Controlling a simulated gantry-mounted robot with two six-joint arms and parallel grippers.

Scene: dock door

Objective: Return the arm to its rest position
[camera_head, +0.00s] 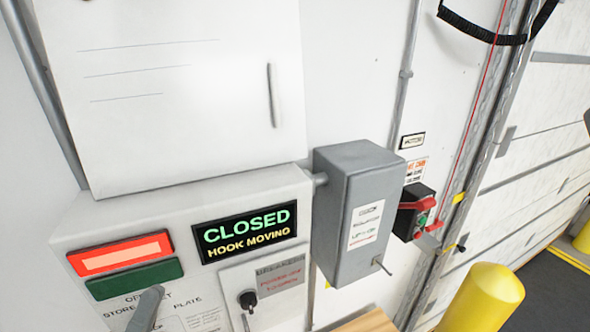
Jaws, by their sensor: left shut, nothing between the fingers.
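Neither of my grippers can be made out in the head view, and no arm of mine is clearly seen. The view holds the dock door's control wall. A lit display (247,232) on the control panel (195,198) reads "CLOSED" and "HOOK MOVING". Left of it are a lit red lamp (120,253) and a dark green one (134,278). A grey rounded lever-like piece (147,308) stands at the bottom edge, partly cut off.
A white cabinet (170,95) sits above the panel. A grey box (352,215) and a black switch box with red parts (411,208) project from the wall. A yellow bollard (486,300) stands at lower right. The panelled door (545,120) is at right, with dark floor (550,298) below.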

